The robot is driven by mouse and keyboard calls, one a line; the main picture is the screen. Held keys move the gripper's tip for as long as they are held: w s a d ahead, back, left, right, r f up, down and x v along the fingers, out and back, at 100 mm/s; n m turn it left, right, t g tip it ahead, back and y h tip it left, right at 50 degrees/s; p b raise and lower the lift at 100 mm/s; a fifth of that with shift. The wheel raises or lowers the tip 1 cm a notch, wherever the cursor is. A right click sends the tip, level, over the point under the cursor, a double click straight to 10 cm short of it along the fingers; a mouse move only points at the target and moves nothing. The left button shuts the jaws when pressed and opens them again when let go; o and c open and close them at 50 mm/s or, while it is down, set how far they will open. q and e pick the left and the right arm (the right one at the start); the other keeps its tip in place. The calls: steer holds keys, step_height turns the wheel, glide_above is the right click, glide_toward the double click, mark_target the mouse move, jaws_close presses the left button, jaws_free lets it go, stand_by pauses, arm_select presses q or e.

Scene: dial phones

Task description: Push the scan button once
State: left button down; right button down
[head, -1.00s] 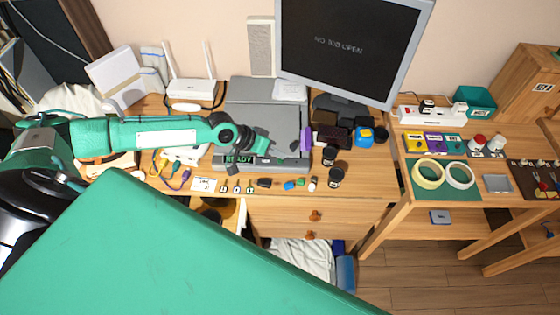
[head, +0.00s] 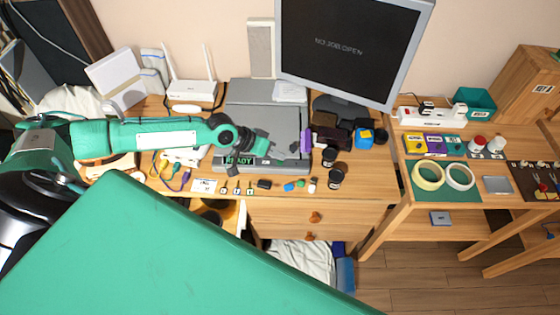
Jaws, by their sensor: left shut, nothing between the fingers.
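A grey scanner (head: 262,95) lies on the wooden desk below the monitor, with a small display reading READY (head: 239,160) on its front panel. The scan button itself cannot be made out; my arm and gripper cover part of the panel. My left gripper (head: 293,150) is shut and empty. It reaches over the front right part of the scanner, close to the panel, with its fingertips pointing right. Whether it touches the scanner cannot be told. The monitor (head: 345,45) reads NO JOB OPEN. My right gripper is not in view.
Purple, dark and blue items (head: 364,137) stand just right of the scanner, with dark jars (head: 336,176) in front of them. Small loose items (head: 264,184) line the desk's front edge. A white router (head: 191,90) stands behind my left arm. A side table (head: 405,190) holds tape rolls.

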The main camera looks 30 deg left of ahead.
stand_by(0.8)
arm_select(q)
steer(key=shift+f, duration=0.4)
steer(key=shift+f+b, duration=0.3)
steer(key=shift+f, duration=0.1)
stand_by(0.5)
steer(key=shift+r, duration=0.15)
steer(key=shift+r+p, duration=0.65)
steer(key=shift+p, duration=0.15)
steer(key=shift+r, duration=0.1)
step_height(320, 180, up, 5)
steer(key=p, duration=0.4)
steer(key=shift+p, duration=0.3)
